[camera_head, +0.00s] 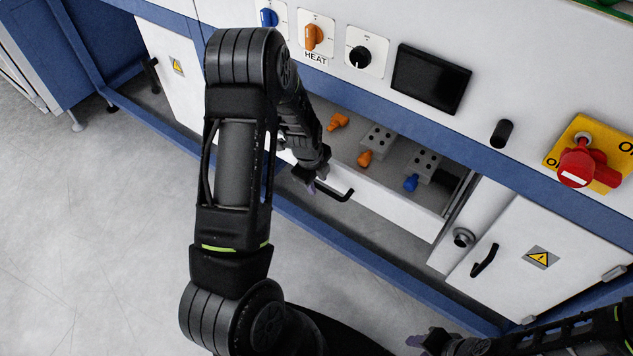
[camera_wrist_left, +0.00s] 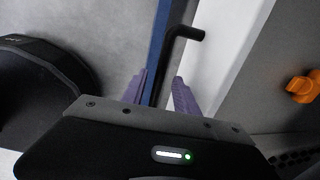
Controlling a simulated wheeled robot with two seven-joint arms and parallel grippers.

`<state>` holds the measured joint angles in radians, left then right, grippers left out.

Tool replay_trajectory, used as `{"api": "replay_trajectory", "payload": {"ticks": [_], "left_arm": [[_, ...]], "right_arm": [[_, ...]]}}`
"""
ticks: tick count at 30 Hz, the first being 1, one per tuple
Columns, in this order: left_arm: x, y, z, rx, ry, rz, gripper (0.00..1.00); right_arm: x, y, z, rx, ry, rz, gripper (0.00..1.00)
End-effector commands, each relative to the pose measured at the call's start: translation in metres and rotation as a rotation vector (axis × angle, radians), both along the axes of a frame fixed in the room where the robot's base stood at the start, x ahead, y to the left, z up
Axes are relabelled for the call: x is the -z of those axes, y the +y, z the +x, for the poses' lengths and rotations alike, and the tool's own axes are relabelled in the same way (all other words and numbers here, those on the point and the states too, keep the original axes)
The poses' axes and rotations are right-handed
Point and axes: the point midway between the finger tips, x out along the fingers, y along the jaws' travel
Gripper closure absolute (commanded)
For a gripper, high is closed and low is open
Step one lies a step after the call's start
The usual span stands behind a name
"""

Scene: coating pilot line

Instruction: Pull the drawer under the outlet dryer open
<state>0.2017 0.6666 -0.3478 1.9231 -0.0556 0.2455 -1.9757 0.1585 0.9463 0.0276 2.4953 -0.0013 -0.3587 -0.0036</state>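The drawer (camera_head: 390,212) has a white front and stands pulled out, with its inside showing. Its black bar handle (camera_head: 340,194) is on the front face and also shows in the wrist view (camera_wrist_left: 168,55). My left gripper (camera_head: 311,187) is at the handle's left end. In the wrist view its purple fingers (camera_wrist_left: 160,92) are apart, one on each side of the bar, with a gap visible. The forearm hides the drawer's left part. My right gripper (camera_head: 424,341) is at the lower right, far from the drawer; its opening is unclear.
Inside the drawer lie orange fittings (camera_head: 338,121), a blue fitting (camera_head: 411,183) and grey blocks with holes (camera_head: 378,141). Above are knobs and a dark screen (camera_head: 430,78). A red switch (camera_head: 575,165) and a cabinet door (camera_head: 520,235) are right. The grey floor (camera_head: 110,240) is clear.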

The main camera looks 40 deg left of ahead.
Motion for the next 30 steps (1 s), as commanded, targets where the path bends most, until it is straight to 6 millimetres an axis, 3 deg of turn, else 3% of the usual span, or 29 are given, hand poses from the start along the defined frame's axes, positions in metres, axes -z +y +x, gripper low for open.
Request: {"api": "replay_trajectory", "payload": {"ticks": [10,23,30], "left_arm": [[0.0043,-0.0001,0.0009,0.0,0.0,0.0,0.65],[0.0042,-0.0001,0.0007,0.0,0.0,0.0,1.0],[0.0042,-0.0001,0.0007,0.0,0.0,0.0,1.0]], "right_arm": [[0.0003,0.0,0.0,0.0,0.0,0.0,0.64],[0.0003,0.0,0.0,0.0,0.0,0.0,0.64],[0.0003,0.0,0.0,0.0,0.0,0.0,0.64]]}}
